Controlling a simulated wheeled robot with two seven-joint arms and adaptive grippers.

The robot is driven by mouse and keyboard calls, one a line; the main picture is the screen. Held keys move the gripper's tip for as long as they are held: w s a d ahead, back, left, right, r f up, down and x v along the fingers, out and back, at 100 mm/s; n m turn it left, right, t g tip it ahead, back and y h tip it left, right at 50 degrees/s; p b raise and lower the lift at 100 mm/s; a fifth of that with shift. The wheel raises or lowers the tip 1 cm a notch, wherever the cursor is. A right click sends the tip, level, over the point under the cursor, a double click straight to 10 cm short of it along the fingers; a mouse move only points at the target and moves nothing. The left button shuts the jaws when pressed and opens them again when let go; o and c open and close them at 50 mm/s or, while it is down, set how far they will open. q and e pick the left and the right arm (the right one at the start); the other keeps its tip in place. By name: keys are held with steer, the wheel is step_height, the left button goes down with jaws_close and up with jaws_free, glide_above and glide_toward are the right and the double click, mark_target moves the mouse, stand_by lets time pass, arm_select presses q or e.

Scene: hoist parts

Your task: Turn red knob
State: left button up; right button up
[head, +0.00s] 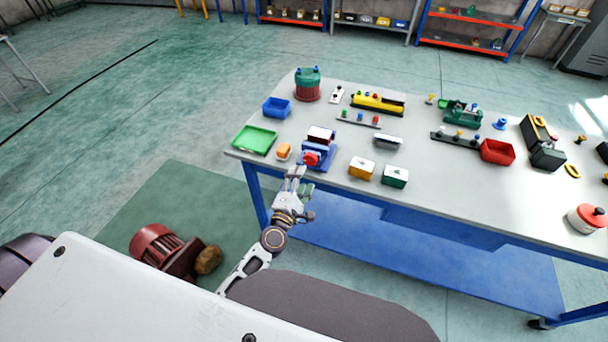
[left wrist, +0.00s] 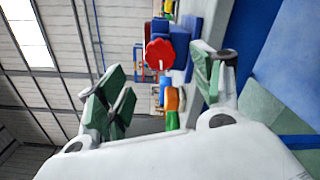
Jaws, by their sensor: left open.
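The red knob (head: 311,158) sits on the front of a blue device (head: 325,153) with a white and dark top, near the table's front left edge. My left gripper (head: 298,176) is just in front of and below the knob in the head view, with its fingers pointing toward it. In the left wrist view the red lobed knob (left wrist: 159,54) shows beyond and between the spread green-padded fingers of the left gripper (left wrist: 165,85). The gripper is open and empty, apart from the knob. My right gripper is not in view.
The grey tabletop (head: 420,190) holds a green tray (head: 255,139), an orange block (head: 284,151), a yellow block (head: 361,168) and a green block (head: 395,176) near the device. A blue lower shelf (head: 430,255) runs beneath. A red motor (head: 160,246) stands on the floor at left.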

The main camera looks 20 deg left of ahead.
arm_select(q)
steer(key=shift+s+a, duration=0.1)
steer(key=shift+s, duration=2.1)
steer(key=shift+f, duration=0.15)
